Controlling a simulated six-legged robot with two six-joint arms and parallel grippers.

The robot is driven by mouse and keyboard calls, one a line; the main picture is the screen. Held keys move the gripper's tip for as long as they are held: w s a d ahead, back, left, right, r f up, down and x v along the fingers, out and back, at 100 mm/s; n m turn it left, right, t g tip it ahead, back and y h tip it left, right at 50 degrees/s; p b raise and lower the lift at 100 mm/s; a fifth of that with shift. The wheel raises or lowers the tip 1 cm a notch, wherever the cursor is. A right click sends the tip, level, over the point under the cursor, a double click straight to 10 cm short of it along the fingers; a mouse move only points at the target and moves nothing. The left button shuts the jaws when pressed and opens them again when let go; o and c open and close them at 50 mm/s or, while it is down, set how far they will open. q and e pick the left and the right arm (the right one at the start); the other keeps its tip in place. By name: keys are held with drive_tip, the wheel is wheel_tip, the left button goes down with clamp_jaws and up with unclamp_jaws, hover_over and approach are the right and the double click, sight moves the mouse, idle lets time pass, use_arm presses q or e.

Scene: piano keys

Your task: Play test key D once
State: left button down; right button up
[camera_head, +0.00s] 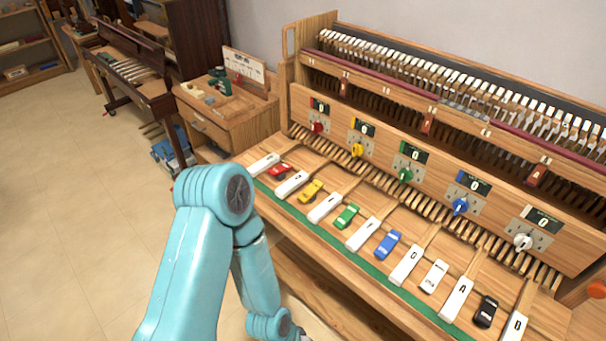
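The test keys are a row of white lettered keys along the front of the wooden piano action. Key D, taken as the second white key from the left (292,184), lies between the red and yellow raised keys; its letter is too small to read. It looks level with its neighbours, and nothing touches it. My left arm, teal, comes up from the bottom left and bends down in front of the keyboard. Its lower end runs out at the bottom edge, so my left gripper is not visible. My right gripper is not visible.
Short coloured keys, such as the red one (281,170) and yellow one (311,191), stand between the white keys. A panel (385,150) with coloured knobs and small displays rises behind. A wooden cabinet (230,120) stands left. Floor at left is clear.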

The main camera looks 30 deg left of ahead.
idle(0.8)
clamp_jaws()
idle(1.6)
